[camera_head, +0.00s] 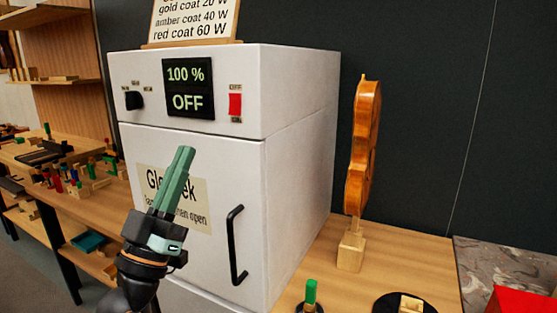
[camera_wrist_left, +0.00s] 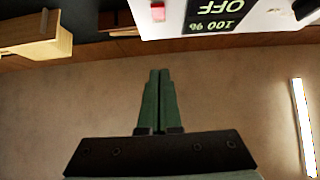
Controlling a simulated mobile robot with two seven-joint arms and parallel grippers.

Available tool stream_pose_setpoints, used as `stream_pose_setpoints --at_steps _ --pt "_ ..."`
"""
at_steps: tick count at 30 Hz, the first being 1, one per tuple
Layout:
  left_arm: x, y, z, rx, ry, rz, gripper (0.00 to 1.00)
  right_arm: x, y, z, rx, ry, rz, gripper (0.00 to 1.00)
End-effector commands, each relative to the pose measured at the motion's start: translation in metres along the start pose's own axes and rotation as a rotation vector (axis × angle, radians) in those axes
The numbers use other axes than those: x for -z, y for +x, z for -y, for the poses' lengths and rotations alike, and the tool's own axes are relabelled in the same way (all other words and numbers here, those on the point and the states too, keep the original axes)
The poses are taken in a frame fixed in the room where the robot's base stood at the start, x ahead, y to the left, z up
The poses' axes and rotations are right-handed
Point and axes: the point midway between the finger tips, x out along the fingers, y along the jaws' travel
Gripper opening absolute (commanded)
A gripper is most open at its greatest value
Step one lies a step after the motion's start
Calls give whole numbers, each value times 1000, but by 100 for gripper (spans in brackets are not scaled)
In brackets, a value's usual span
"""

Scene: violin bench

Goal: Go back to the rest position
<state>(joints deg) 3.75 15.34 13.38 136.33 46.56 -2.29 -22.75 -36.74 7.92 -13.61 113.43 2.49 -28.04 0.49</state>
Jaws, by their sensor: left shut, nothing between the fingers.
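My left gripper (camera_head: 184,152) is raised in front of the white cabinet (camera_head: 290,150) in the head view. Its green fingers are together with nothing between them. They overlap the label on the cabinet door and cover part of its text. My right gripper is in neither view.
The cabinet display (camera_head: 188,88) reads 100 % and OFF, beside a red switch (camera_head: 235,104). The door with its black handle (camera_head: 236,245) looks shut. A violin body (camera_head: 362,150) stands upright on a wooden block (camera_head: 351,250) at right. A cluttered bench (camera_head: 115,195) is at left.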

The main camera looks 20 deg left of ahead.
Motion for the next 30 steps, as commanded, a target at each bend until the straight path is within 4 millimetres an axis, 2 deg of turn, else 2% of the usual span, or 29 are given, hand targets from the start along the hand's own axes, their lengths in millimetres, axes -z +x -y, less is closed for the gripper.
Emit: stream_pose_setpoints --at_steps 3,5,8,11,12,14,15,17,19,21,23,24,27,30 --pt "-2 0 0 0 -1 8 0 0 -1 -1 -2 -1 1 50" --pt "-12 -2 -1 0 -2 39 0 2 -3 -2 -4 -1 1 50" --pt "-47 -11 -7 -5 -9 159 0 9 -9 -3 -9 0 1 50" --pt "-103 -39 -17 -12 -19 357 0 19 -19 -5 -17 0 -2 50" --pt "-128 -57 -24 -16 -26 449 0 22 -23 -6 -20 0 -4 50" --pt "-160 -88 -34 -25 -33 585 0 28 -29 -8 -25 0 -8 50" --pt "-180 -112 -42 -30 -39 674 0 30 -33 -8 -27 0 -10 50" --pt "-204 -150 -53 -39 -46 804 0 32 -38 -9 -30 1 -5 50" --pt "-225 -198 -67 -51 -52 954 0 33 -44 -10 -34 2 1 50" --pt "-239 -248 -83 -64 -60 1098 0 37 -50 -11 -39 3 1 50" --pt "-244 -291 -95 -76 -64 1213 0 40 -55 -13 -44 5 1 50" --pt "-245 -318 -104 -84 -67 1285 0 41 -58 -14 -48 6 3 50" --pt "-241 -376 -121 -103 -69 1431 0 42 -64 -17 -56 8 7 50" --pt "-233 -416 -133 -118 -70 1531 0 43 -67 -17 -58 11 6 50"
